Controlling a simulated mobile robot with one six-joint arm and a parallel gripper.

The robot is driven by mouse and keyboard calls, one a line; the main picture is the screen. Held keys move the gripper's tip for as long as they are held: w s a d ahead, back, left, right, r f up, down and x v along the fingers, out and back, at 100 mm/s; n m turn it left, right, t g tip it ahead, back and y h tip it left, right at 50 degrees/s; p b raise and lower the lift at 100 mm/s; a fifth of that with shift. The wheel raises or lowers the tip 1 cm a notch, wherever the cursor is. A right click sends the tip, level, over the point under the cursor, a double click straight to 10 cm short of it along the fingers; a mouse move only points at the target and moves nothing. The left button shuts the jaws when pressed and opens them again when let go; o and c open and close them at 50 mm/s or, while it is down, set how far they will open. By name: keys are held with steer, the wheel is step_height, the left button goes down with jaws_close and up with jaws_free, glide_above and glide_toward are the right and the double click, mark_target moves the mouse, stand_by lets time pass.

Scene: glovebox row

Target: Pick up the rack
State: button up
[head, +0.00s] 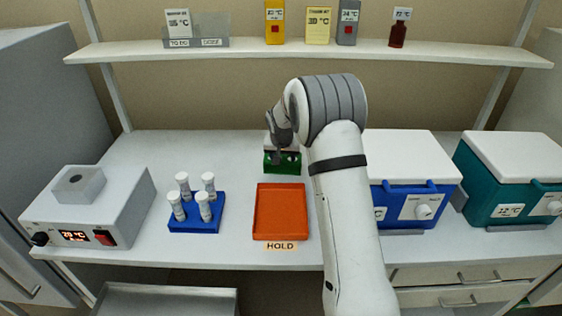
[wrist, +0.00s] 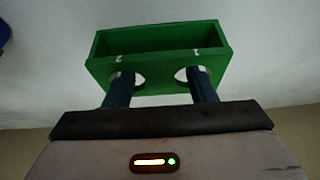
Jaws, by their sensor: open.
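A green rack (head: 282,167) stands on the bench behind the orange tray, partly hidden by my arm. In the wrist view the green rack (wrist: 157,45) fills the upper middle, showing a long opening and two round holes, with no tube visible in it. My gripper (head: 275,157) is over the green rack in the head view. In the wrist view my gripper (wrist: 160,88) is open, its two dark fingers apart and reaching to the holed side of the rack. I cannot tell whether they touch it. A blue rack (head: 207,225) holding several white-capped tubes stands at the left.
The orange tray (head: 280,213) is on the bench, with a HOLD label in front. A grey heater box (head: 130,205) is at the far left. A blue cooler (head: 415,180) and a teal cooler (head: 510,180) are at the right. A shelf (head: 250,50) runs above. The bench's back left is clear.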

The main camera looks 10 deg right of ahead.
steer(key=shift+x, duration=0.75)
steer(key=shift+c, duration=0.3)
jaws_close()
